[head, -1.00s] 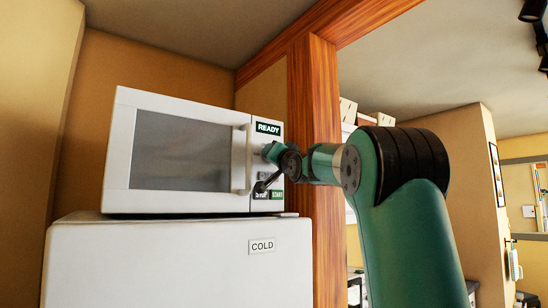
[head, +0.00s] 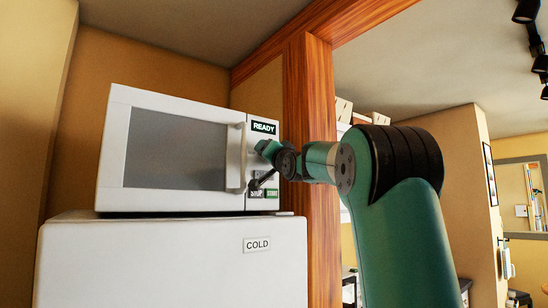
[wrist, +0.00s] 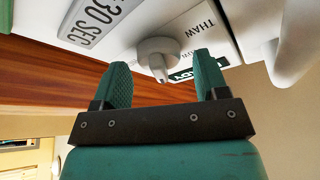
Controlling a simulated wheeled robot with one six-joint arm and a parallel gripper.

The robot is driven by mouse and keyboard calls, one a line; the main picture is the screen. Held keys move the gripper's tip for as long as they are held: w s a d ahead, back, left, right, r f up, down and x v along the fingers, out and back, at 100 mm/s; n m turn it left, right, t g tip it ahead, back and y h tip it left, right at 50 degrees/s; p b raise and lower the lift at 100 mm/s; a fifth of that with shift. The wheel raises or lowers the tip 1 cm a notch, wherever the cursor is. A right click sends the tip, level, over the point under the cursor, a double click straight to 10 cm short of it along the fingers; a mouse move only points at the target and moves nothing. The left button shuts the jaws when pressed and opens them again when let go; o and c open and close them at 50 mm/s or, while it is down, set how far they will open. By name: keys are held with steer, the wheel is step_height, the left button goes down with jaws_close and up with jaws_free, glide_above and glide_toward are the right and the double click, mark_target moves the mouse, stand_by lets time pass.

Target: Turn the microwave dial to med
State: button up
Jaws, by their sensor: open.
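The white microwave (head: 112,150) stands on a white fridge, its door shut and a "READY" display (head: 264,127) at the top of its right-hand panel. My gripper (wrist: 160,60) is open in front of that panel. In the wrist view the pale round dial (wrist: 152,50) shows between and just beyond the two green fingers, with its small tab towards the bottom of the picture. I cannot tell whether a finger touches it. A "THAW" label (wrist: 196,30) is beside the dial. No "med" mark is readable. In the head view my gripper (head: 262,165) hides the dial.
The microwave's vertical door handle (head: 236,158) is close to the left of my gripper. "START" (head: 272,194) and another button sit below it. The fridge (head: 170,265) bears a "COLD" label. A wooden post (head: 310,100) stands right behind my wrist.

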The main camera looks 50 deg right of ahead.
steer(key=b+v, duration=0.8)
steer(key=v, duration=0.9)
steer(key=shift+b, duration=0.4)
steer(key=shift+a+f, duration=0.1)
steer(key=w+a+f+n+g+y, duration=0.1)
steer(key=w+a+f+y, duration=0.1)
steer(key=w+a+f, duration=0.1)
steer(key=w+a+f+n+g+y, duration=0.1)
steer(key=w+a+f+n+y, duration=0.1)
steer(key=a+f, duration=0.3)
steer(key=w+a+f+n+g+y, duration=0.2)
steer(key=w+a+f+y, duration=0.2)
steer(key=f, duration=0.5)
steer(key=shift+a, duration=0.6)
steer(key=s+a+f+n+g+y, duration=0.3)
steer(key=s+a+f+n+g, duration=0.15)
steer(key=a+f, duration=0.65)
steer(key=s+a+f+n+g+y, duration=0.35)
steer(key=s+a+f+g, duration=0.2)
steer(key=a+f, duration=0.55)
steer(key=s+a+f+n+g, duration=0.2)
steer(key=s+f+g, duration=0.1)
steer(key=s, duration=0.2)
steer(key=s+a+f+n+g+h, duration=0.1)
steer(key=s+f+n+g, duration=0.1)
steer(key=s, duration=0.4)
step_height(320, 180, down, 2)
steer(key=shift+s+a+f+n+g, duration=0.1)
steer(key=shift+s+a+n+g, duration=0.25)
steer(key=shift+n, duration=0.45)
